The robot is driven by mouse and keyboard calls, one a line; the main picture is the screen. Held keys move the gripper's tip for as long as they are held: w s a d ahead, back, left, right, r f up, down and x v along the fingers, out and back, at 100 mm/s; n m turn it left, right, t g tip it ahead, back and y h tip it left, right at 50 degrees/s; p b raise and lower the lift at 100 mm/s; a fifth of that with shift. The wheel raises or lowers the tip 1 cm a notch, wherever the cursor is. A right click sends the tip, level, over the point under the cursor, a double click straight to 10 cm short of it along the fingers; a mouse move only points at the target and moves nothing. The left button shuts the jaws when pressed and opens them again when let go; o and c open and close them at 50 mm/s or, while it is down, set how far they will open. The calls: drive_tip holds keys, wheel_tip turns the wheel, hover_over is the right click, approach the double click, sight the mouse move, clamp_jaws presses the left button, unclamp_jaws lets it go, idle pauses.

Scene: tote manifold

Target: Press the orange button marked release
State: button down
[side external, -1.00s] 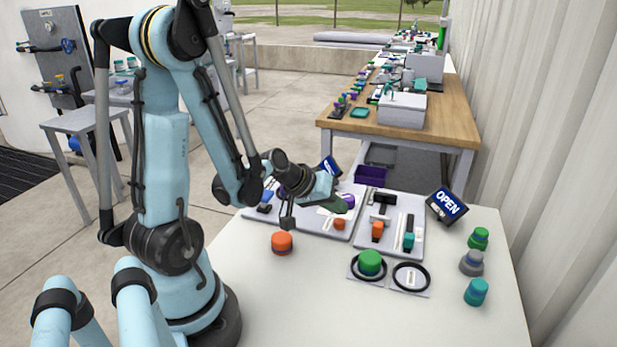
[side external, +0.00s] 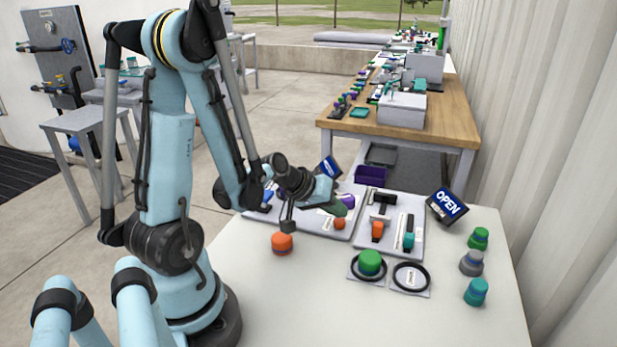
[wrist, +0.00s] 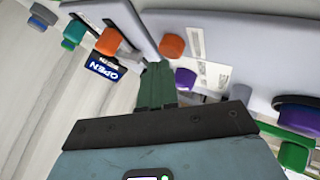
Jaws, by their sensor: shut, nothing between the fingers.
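A round orange button (side external: 339,223) sits on a pale grey panel (side external: 318,225) at the middle of the table. It also shows in the wrist view (wrist: 172,46), beside a white label whose print I cannot read. My gripper (side external: 341,208) is shut and empty, its dark green fingers just above and behind the button in the side view. In the wrist view the fingertips (wrist: 158,66) lie just below the button in the picture; a gap shows there. I cannot tell the height between them.
A purple knob (wrist: 186,79) is close to the fingers on the same panel. The panel to the right has an orange handle (side external: 377,231) and a teal one (side external: 408,240). A loose orange-topped piece (side external: 282,243) stands on the table. An OPEN sign (side external: 447,206) stands at the right.

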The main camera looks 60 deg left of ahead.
sight(335, 221)
drive_tip(key=shift+r, duration=0.1)
drive_tip(key=shift+r, duration=0.35)
idle(0.3)
drive_tip(key=shift+r, duration=2.5)
drive_tip(key=s+d+r+m+g, duration=0.1)
drive_tip(key=s+d+r+m, duration=0.1)
drive_tip(key=d+m, duration=0.2)
drive_tip(key=s+d+r+m+g, duration=0.1)
drive_tip(key=s+d+r+m, duration=0.1)
drive_tip(key=d, duration=0.6)
drive_tip(key=shift+s+d+r+m, duration=0.3)
drive_tip(key=shift+s+m, duration=0.35)
drive_tip(key=shift+m, duration=0.55)
drive_tip(key=shift+a, duration=0.1)
